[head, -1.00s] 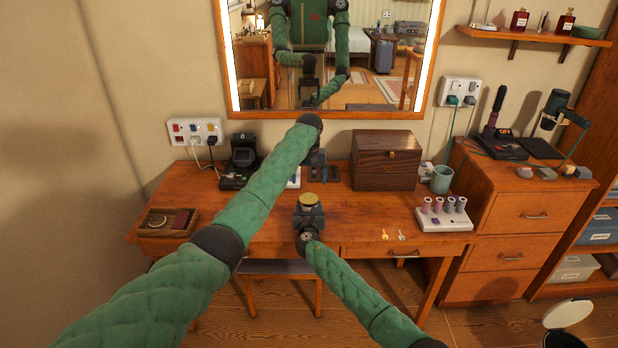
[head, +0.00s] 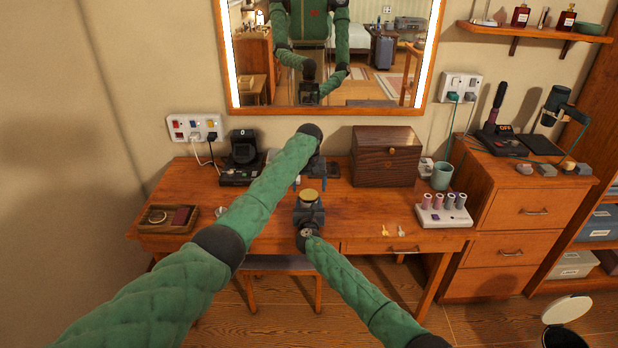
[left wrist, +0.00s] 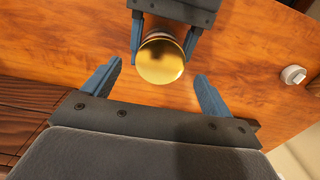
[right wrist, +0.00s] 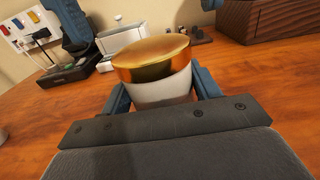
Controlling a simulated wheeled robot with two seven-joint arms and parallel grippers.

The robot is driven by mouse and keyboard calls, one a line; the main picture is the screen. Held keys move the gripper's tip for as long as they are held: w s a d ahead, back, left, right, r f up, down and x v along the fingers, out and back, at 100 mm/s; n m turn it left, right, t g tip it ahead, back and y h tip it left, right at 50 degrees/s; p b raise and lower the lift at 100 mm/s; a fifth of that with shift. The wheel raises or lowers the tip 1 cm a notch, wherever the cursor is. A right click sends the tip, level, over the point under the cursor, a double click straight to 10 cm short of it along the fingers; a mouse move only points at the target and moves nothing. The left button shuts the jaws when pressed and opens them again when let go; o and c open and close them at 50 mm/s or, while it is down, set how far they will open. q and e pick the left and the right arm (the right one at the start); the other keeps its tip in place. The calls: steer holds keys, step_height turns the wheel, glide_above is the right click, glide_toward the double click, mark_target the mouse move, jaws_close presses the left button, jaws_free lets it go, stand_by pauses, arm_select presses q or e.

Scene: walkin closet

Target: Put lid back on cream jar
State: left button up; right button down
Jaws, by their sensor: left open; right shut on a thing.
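The cream jar (right wrist: 165,92) is pale, and my right gripper (right wrist: 161,96) is shut around its body over the table. The gold lid (right wrist: 152,58) rests on top of the jar; it also shows in the head view (head: 309,195) and the left wrist view (left wrist: 160,61). In the right wrist view the lid looks tilted and a little offset to the left; I cannot tell whether it is fully seated. My left gripper (left wrist: 158,70) is open and empty, its fingers apart on the near side of the lid, not touching it. In the head view it is behind the jar (head: 316,182).
The wooden table (head: 360,222) has a dark wooden box (head: 386,158) at the back right. A small tray (head: 168,219) is at the left.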

arm_select(q)
steer(key=shift+f, duration=1.5)
steer(key=shift+c, duration=0.5)
steer(key=c, duration=1)
steer(key=o, duration=1.2)
steer(key=shift+r, duration=0.15)
step_height(320, 180, up, 12)
steer(key=shift+f, duration=0.15)
